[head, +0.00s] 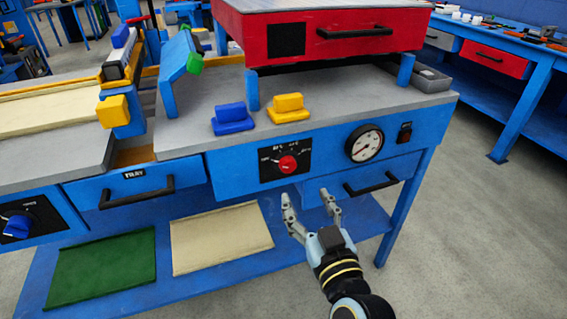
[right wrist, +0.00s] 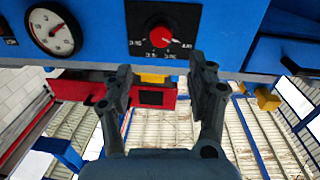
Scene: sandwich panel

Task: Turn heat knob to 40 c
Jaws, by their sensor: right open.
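The heat knob is a red round knob (head: 288,164) on a black plate (head: 264,178) with white markings, on the blue front of the workbench. In the right wrist view the red knob (right wrist: 162,36) shows at the top middle, on its black plate; the image is upside down there. The markings are too small to read surely. My right gripper (head: 309,201) is open and empty, in front of the bench, below and slightly right of the knob, apart from it. In the right wrist view its two fingers (right wrist: 158,80) are spread, just short of the knob. My left gripper is not in view.
A round gauge (head: 364,144) and a black switch (head: 405,132) sit right of the knob. Drawer handles (head: 371,184) stick out below right and on the tray drawer (head: 136,189) at left. A red box (head: 322,38) stands above the bench. The floor at right is free.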

